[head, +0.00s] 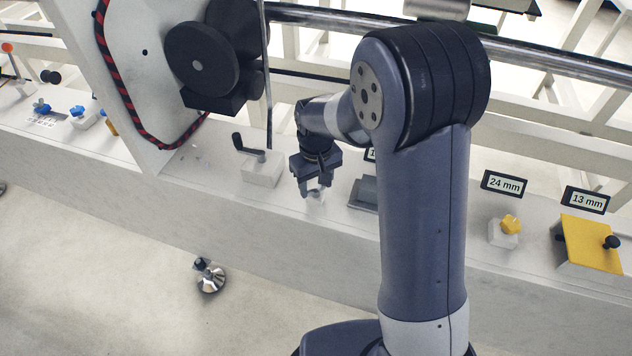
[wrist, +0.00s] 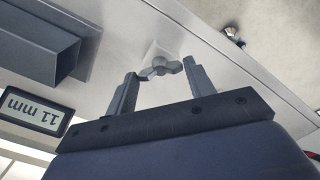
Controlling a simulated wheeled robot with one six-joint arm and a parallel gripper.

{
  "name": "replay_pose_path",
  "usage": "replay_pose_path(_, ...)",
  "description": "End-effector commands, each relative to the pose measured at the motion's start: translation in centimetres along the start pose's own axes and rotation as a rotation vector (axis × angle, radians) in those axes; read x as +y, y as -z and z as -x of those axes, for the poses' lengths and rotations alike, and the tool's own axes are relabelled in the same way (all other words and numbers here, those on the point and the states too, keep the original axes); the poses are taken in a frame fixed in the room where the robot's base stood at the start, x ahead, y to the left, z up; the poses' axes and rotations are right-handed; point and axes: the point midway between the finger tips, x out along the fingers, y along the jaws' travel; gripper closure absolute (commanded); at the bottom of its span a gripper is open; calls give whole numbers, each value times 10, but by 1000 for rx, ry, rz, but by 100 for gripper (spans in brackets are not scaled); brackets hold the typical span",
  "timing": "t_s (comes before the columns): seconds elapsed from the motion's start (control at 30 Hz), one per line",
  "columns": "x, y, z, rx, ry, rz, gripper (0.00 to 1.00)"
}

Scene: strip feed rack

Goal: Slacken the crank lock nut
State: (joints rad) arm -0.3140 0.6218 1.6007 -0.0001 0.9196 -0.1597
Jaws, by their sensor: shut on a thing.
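The lock nut is a small grey winged nut (wrist: 160,67) on a pale block at the ledge, in the upper middle of the wrist view. My gripper (wrist: 161,72) has one finger at each side of the nut, and is shut on its wings. In the head view my gripper (head: 316,190) points down at the ledge, and the nut between the fingers is mostly hidden. The crank (head: 250,150) has a black handle and stands on a white block just left of my gripper.
A grey block (head: 364,193) is close right of my gripper; it also shows in the wrist view (wrist: 40,45), near an 11 mm label (wrist: 34,108). A yellow knob (head: 511,224) and yellow plate (head: 590,243) are farther right. A shiny round part (head: 211,279) lies on the floor.

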Motion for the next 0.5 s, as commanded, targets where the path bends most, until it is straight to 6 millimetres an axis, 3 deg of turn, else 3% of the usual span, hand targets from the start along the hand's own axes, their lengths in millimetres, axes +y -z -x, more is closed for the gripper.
replay_pose_path(0.17,0,0,0,2,0,-1,72)
replay_pose_path(0.2,0,0,0,2,0,-1,47)
replay_pose_path(0.43,0,0,0,1,0,-2,28)
replay_pose_path(0.5,0,0,0,1,0,-2,27)
